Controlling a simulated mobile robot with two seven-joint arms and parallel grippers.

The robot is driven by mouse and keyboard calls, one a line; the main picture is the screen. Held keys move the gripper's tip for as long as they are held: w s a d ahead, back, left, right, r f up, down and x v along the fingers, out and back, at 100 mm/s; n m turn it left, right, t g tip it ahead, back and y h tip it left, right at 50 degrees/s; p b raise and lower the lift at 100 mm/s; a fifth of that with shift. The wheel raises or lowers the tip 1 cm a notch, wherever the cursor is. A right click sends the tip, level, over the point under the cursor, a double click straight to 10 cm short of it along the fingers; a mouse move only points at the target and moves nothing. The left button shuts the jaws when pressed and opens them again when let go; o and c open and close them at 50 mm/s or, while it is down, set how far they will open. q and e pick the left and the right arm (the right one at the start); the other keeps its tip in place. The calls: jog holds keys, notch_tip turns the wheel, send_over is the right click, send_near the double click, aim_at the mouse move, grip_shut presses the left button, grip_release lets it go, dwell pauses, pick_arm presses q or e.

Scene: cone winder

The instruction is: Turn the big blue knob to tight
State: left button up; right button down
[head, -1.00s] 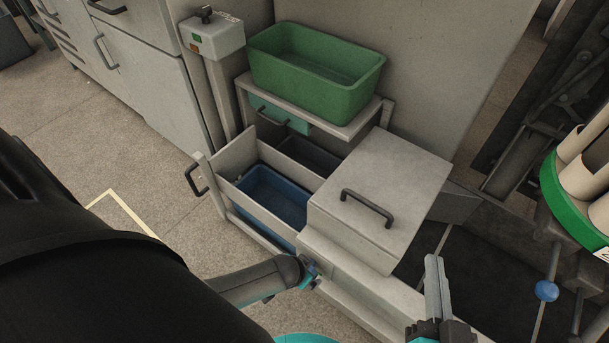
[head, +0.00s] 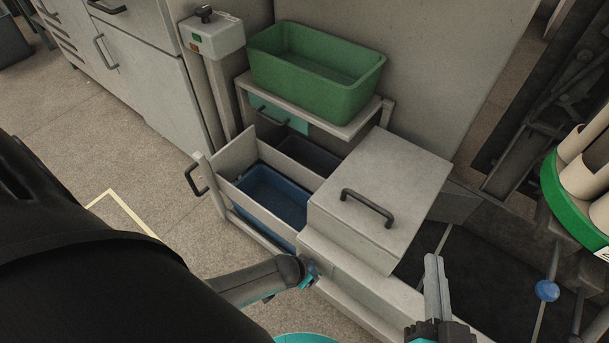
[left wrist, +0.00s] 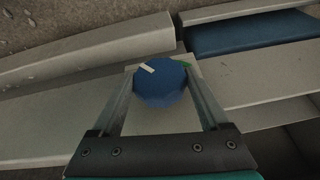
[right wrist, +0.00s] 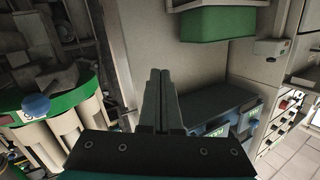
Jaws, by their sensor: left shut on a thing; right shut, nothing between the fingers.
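The big blue knob (left wrist: 162,86) shows in the left wrist view, on a pale plate. A white mark lies at its upper left edge and a green mark at its upper right, and they are apart. My left gripper (left wrist: 161,72) has one finger on each side of the knob and is shut on it. In the head view my left arm reaches the front of the grey cabinet, and the knob cannot be made out there. My right gripper (head: 435,268) is shut and empty, raised right of the lidded box; its closed fingers also show in the right wrist view (right wrist: 162,75).
The grey lidded box (head: 375,180) has a dark handle. Left of it is an open drawer with a blue bin (head: 272,195). A green tub (head: 315,72) stands on a shelf behind. At right are a green ring with pale cones (head: 565,200) and a blue ball (head: 547,290) on a rod.

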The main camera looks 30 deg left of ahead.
pick_arm(q)
jog(key=shift+c, duration=0.8)
jog(key=shift+d, duration=0.1)
pick_arm(e)
jog(key=shift+f, duration=0.1)
